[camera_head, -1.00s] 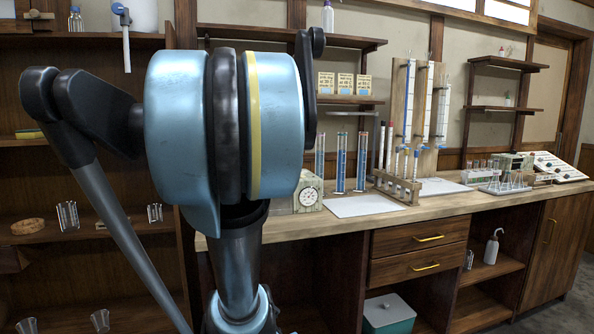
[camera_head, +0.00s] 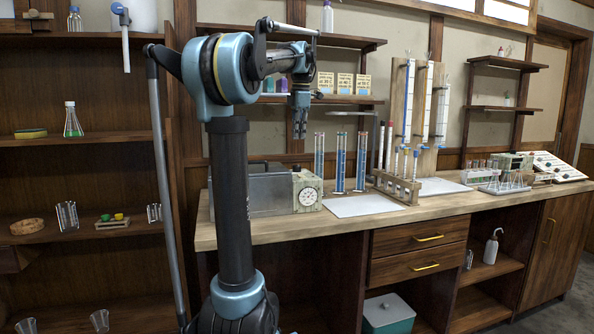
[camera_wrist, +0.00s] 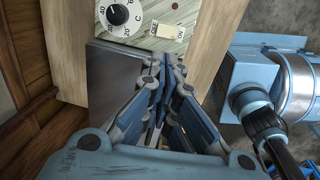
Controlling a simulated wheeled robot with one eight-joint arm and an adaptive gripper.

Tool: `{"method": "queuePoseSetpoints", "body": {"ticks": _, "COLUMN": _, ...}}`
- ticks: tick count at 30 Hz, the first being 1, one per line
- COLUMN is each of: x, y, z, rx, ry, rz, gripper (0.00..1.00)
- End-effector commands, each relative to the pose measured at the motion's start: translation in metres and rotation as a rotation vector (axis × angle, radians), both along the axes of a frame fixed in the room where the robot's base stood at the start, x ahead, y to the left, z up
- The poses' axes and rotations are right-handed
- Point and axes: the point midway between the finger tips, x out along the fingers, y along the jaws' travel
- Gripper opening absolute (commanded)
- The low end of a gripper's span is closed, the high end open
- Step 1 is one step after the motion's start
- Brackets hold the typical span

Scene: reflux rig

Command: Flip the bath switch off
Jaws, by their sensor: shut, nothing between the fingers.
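The water bath is a grey metal box (camera_head: 252,194) on the left end of the bench, with a pale green speckled control panel (camera_head: 307,190) on its right end. The panel carries a round white dial (camera_head: 311,196), which also shows in the wrist view (camera_wrist: 117,14). Beside the dial in the wrist view is a small cream switch (camera_wrist: 166,31), with OFF and ON lettering at its two sides. I cannot tell which way it is tipped. My gripper (camera_head: 300,133) points down above the bath, apart from the panel. Its fingers (camera_wrist: 160,75) are shut and empty.
Several tall blue-filled cylinders (camera_head: 340,162) stand right of the bath, by a white mat (camera_head: 361,206). A tube rack (camera_head: 398,188) stands farther right.

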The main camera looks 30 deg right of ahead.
Motion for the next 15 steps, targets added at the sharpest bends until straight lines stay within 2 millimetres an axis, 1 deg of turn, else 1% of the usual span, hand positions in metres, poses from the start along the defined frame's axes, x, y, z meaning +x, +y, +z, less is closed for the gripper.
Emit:
{"method": "queuePoseSetpoints", "body": {"ticks": 3, "x": 0.0000, "y": -0.0038, "z": 0.0015, "rx": -0.001, "ry": 0.000, "rz": 0.011, "gripper": 0.00}}
{"method": "queuePoseSetpoints", "body": {"ticks": 11, "x": 0.0001, "y": -0.0032, "z": 0.0011, "rx": -0.001, "ry": 0.000, "rz": 0.011, "gripper": 0.00}}
{"method": "queuePoseSetpoints", "body": {"ticks": 15, "x": 0.0009, "y": -0.0032, "z": -0.0048, "rx": -0.001, "ry": 0.000, "rz": 0.010, "gripper": 0.00}}
